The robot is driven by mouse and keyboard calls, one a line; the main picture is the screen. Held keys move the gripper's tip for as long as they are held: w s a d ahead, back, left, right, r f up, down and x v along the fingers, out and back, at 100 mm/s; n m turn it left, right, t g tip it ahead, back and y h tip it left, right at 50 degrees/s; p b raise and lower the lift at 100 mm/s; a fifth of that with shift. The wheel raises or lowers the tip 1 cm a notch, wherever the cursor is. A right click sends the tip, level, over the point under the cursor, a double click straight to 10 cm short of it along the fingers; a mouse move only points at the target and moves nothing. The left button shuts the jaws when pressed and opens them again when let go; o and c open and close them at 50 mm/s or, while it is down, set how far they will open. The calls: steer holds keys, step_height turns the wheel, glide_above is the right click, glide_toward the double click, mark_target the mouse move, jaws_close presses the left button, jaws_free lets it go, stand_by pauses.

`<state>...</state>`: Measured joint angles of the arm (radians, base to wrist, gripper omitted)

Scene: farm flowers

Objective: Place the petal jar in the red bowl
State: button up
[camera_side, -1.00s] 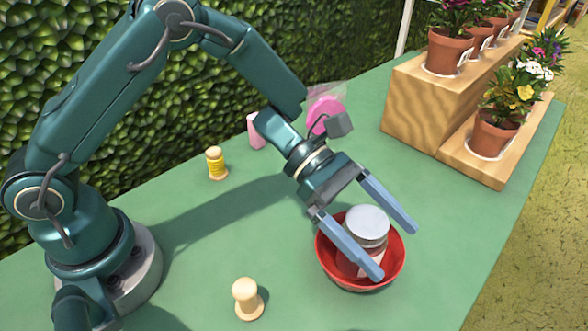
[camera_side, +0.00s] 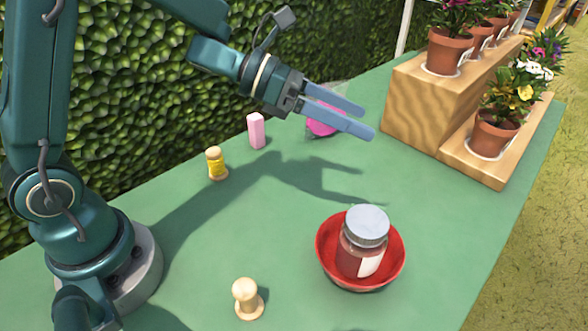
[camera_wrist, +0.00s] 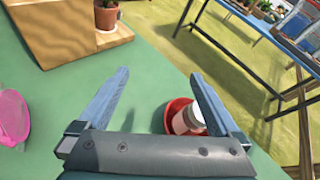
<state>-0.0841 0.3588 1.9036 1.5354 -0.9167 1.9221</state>
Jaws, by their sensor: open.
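The petal jar (camera_side: 362,240), with a silver lid and a pale label, stands inside the red bowl (camera_side: 328,262) on the green table, leaning slightly if at all. My gripper (camera_side: 368,121) is open and empty, raised above the table behind the bowl in the side view. In the wrist view, the jar (camera_wrist: 186,122) and the red bowl (camera_wrist: 172,108) show beside the right finger, which hides part of the bowl. The fingers of my gripper (camera_wrist: 158,78) are spread wide with nothing between them.
A wooden stepped stand (camera_side: 422,105) with potted flowers is at the back right. A pink block (camera_side: 256,131), a yellow-wound spool (camera_side: 216,163), a pale wooden peg (camera_side: 247,299) and a pink item (camera_side: 322,124) are on the table. The table right of the bowl is clear.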

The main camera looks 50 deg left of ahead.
steer(key=s+a+r+n+t+y, duration=0.1)
steer(key=a+r+n+t+y, duration=0.35)
steer(key=n, duration=0.75)
steer(key=a+r+n+t+y, duration=0.1)
steer(key=a+r+n+y, duration=0.1)
steer(key=a+n+y, duration=0.8)
steer(key=s+d+f+n+g+h, duration=0.1)
steer(key=s+d+f+n+g, duration=0.1)
steer(key=s+n, duration=0.7)
steer(key=s+d+f+n+g+h, duration=0.2)
steer(key=s+f+n+g, duration=0.3)
steer(key=s+n, duration=0.5)
steer(key=n+g, duration=0.1)
steer(key=n, duration=0.2)
steer(key=shift+d, duration=0.2)
